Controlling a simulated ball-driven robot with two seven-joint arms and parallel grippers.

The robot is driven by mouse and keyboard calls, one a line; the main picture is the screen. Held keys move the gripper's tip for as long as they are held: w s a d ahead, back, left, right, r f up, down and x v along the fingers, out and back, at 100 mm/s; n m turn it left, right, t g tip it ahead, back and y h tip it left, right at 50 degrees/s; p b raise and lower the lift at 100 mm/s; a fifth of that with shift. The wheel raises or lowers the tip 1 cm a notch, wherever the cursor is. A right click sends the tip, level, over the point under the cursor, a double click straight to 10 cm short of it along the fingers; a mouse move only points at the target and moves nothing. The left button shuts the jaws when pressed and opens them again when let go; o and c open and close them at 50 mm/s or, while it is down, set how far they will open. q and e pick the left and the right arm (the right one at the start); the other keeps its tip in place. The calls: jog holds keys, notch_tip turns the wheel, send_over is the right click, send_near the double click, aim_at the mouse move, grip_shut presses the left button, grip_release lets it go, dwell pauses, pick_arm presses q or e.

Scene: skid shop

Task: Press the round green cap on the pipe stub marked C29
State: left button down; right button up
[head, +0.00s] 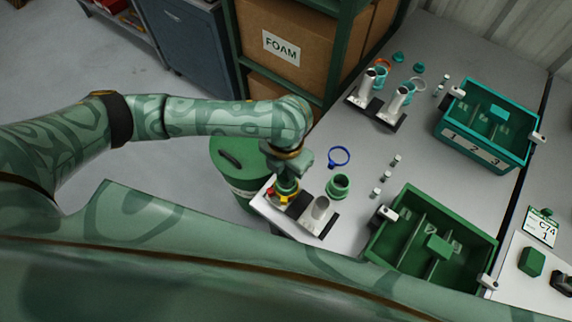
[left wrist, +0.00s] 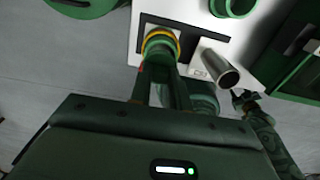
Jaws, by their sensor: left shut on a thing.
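My left gripper (head: 286,174) is shut on a round green cap (head: 288,187) at the left stub position of the near black base plate. A yellow ring (head: 283,199) shows just under the cap; it also shows around the green in the left wrist view (left wrist: 160,36). The cap hides that stub, and I cannot tell how far down it sits. A bare metal pipe stub (head: 318,209) stands beside it, also in the left wrist view (left wrist: 217,68). No C29 mark is readable. What seems to be my right gripper (left wrist: 245,100) shows small and dark in the left wrist view.
A second green cap (head: 340,186) and a blue ring (head: 339,155) lie on the bench nearby. A green divided tray (head: 376,243) stands to the right, a teal tray (head: 469,149) farther back. Another plate carries two stubs (head: 369,82). A card (head: 541,228) reads C74.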

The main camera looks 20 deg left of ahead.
pick_arm(q)
jog(key=shift+f+p, duration=0.3)
jog(key=shift+p, duration=0.1)
dwell(0.4)
jog(key=c, duration=0.8)
grip_release()
jog(key=shift+c, duration=0.2)
notch_tip(320, 180, up, 8)
jog(key=p, duration=0.9)
jog(key=shift+c, duration=0.6)
grip_shut()
jog(key=shift+f, duration=0.15)
